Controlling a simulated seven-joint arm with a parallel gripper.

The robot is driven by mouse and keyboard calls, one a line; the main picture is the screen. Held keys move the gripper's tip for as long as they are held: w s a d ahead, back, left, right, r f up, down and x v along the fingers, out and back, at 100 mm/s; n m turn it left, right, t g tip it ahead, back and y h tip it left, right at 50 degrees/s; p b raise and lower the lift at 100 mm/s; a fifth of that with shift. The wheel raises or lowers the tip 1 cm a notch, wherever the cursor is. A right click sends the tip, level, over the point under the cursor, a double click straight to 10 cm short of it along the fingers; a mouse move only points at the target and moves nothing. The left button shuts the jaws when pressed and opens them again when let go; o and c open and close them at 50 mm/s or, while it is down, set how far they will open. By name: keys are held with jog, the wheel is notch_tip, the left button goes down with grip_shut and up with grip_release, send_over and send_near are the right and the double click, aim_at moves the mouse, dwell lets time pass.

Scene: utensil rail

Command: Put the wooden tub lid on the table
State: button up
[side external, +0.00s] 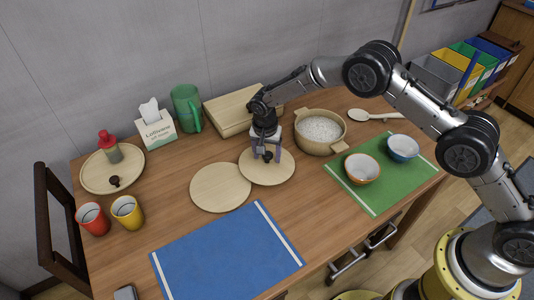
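The wooden tub lid (278,176) is a pale round disc with a dark knob (267,157). It appears to lie flat on the table (185,245), beside the wooden tub, though a small gap beneath it would be hard to see. My gripper (267,155) points down over the middle of the lid. Its fingers stand apart on either side of the knob, with what looks like space between. The wooden tub (313,148) stands uncovered to the right of my gripper, filled with something white and grainy.
A plain round board (220,187) lies close left of the lid. A wooden box (228,112) and green mug (186,108) stand behind. A blue mat (225,255) lies in front; a green mat (378,200) with two bowls lies right. A round tray (95,183) is far left.

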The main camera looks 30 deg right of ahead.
jog(key=shift+r, duration=0.1)
notch_tip(320, 180, up, 12)
jog(key=s+a, duration=0.1)
jog(key=shift+s+a, duration=0.15)
dwell(0.4)
notch_tip(320, 180, up, 13)
jog(key=n+t, duration=0.1)
jog(key=n, duration=0.1)
send_over(266, 166)
jog(key=s+d, duration=0.6)
jog(key=s+d+r+n+t+y, duration=0.1)
jog(key=s+d+r, duration=0.15)
jog(key=s, duration=0.25)
jog(key=s+d+r+n, duration=0.1)
jog(key=s+d+r, duration=0.1)
jog(key=s+r, duration=0.25)
jog(key=s+d+n+t, duration=0.1)
jog(key=s+d+n, duration=0.1)
jog(key=s, duration=0.9)
jog(key=s+d+n+t, duration=0.1)
jog(key=s+d+n, duration=0.2)
jog(key=s, duration=0.8)
jog(key=shift+s+d+f, duration=0.35)
jog(key=shift+s+f, duration=0.05)
